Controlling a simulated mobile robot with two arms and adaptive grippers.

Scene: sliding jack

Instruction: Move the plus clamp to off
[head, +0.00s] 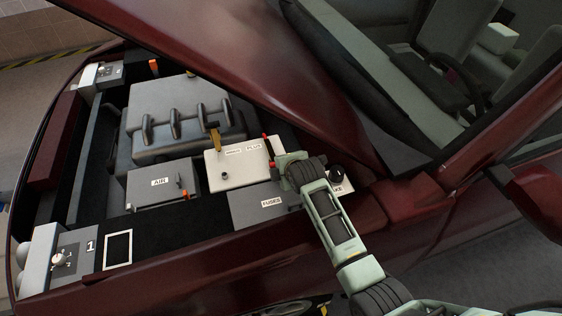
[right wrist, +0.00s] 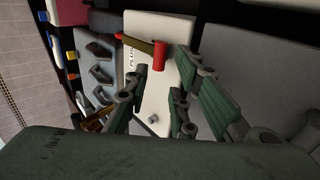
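The white battery (head: 238,172) with labels including PLUS sits in the engine bay; it also shows in the right wrist view (right wrist: 158,92). The plus clamp (head: 266,147) is a red handle at the battery's right end. In the right wrist view the red plus clamp (right wrist: 159,55) stands on the battery beside the PLUS label. My right gripper (head: 279,165) is just in front of the plus clamp and partly hides that end. In the wrist view the right gripper (right wrist: 165,95) has its fingers spread, with nothing between them. The clamp appears beyond the fingertips. My left gripper is out of view.
A brass-coloured clamp (head: 213,133) stands at the battery's back left. The AIR box (head: 160,185) is left of the battery and the FUSES box (head: 262,205) in front. The raised hood (head: 250,75) hangs over the bay behind the gripper.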

